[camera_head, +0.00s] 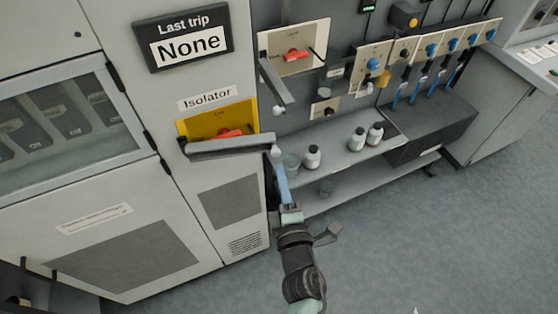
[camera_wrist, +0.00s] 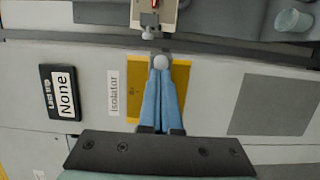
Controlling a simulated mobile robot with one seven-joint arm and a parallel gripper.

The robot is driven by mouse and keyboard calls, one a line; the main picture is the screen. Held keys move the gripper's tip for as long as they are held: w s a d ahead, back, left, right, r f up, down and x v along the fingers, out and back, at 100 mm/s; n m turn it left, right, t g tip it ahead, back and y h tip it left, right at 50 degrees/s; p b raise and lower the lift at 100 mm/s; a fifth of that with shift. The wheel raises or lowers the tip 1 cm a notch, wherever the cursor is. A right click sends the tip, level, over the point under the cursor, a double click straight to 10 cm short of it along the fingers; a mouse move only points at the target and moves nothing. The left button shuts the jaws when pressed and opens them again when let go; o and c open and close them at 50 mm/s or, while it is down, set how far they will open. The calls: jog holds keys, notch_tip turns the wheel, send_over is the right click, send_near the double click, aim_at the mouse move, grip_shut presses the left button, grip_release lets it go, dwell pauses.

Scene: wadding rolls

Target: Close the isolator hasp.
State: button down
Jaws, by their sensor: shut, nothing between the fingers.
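The isolator hasp is a grey bar (camera_head: 230,146) with a pale round knob (camera_head: 276,152) at its right end. It stands out in front of the yellow isolator plate (camera_head: 188,128) and its red handle (camera_head: 231,133), below the "Isolator" label. My gripper (camera_head: 280,168) is shut and empty, with its blue fingers just below the knob. In the wrist view the fingertips (camera_wrist: 161,72) are together close to a pale knob (camera_wrist: 160,62), in front of the yellow plate (camera_wrist: 135,82). I cannot tell whether they touch the knob.
A second panel with a red handle (camera_head: 292,55) and its own grey bar (camera_head: 275,82) is up and to the right. A shelf (camera_head: 340,143) with bottles and a glass beaker (camera_head: 291,165) lies right of my gripper. The floor (camera_head: 420,220) at right is clear.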

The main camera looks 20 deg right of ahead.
aim_at(277, 154)
jog(key=shift+x, duration=1.7)
jog(key=w+d, duration=0.1)
jog(key=w, duration=0.2)
jog(key=w+d, duration=0.1)
jog(key=w, duration=0.1)
jog(key=shift+w+d+r+b, duration=0.2)
jog(key=shift+d+b, duration=0.1)
jog(key=shift+b, duration=0.1)
